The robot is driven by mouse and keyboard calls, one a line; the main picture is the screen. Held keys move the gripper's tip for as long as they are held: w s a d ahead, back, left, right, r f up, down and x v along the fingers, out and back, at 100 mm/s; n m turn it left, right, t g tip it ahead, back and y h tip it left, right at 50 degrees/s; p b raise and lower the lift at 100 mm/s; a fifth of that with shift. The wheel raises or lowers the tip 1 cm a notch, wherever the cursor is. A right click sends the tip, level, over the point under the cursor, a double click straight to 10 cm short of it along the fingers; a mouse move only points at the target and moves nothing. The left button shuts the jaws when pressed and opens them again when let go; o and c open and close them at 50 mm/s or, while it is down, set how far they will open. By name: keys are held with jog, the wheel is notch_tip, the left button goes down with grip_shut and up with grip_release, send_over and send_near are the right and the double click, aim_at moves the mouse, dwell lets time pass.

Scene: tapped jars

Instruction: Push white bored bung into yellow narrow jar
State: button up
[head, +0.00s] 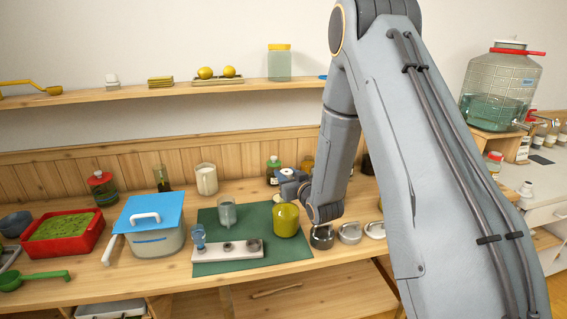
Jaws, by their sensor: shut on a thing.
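The yellow narrow jar (286,222) stands upright on the green mat (215,268), in the middle of the head view. My gripper (288,186) is right above the jar's mouth, close to its rim. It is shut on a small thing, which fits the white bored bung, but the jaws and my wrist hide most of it. I cannot tell whether the held thing touches the jar's rim. A pale block (210,254) with dark round pieces and a blue piece on it lies at the mat's front left.
A glass beaker (227,213) stands left of the jar. A lidded tub with a blue lid (155,212) stands further left. Metal lidded pots (349,233) stand to the right by my wrist. Bottles line the back. The mat's front right is clear.

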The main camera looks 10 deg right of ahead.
jog(key=shift+w+d+r, duration=0.1)
jog(key=shift+w+r, duration=0.2)
jog(key=shift+w, duration=0.1)
jog(key=shift+a, duration=0.2)
jog(key=shift+s+h, duration=0.1)
jog(key=shift+h, duration=0.2)
jog(key=shift+d+f+b, duration=0.1)
jog(key=shift+f+b, duration=2.25)
jog(key=shift+f, duration=0.7)
jog(key=shift+f+b, duration=1)
jog(key=shift+f, duration=0.35)
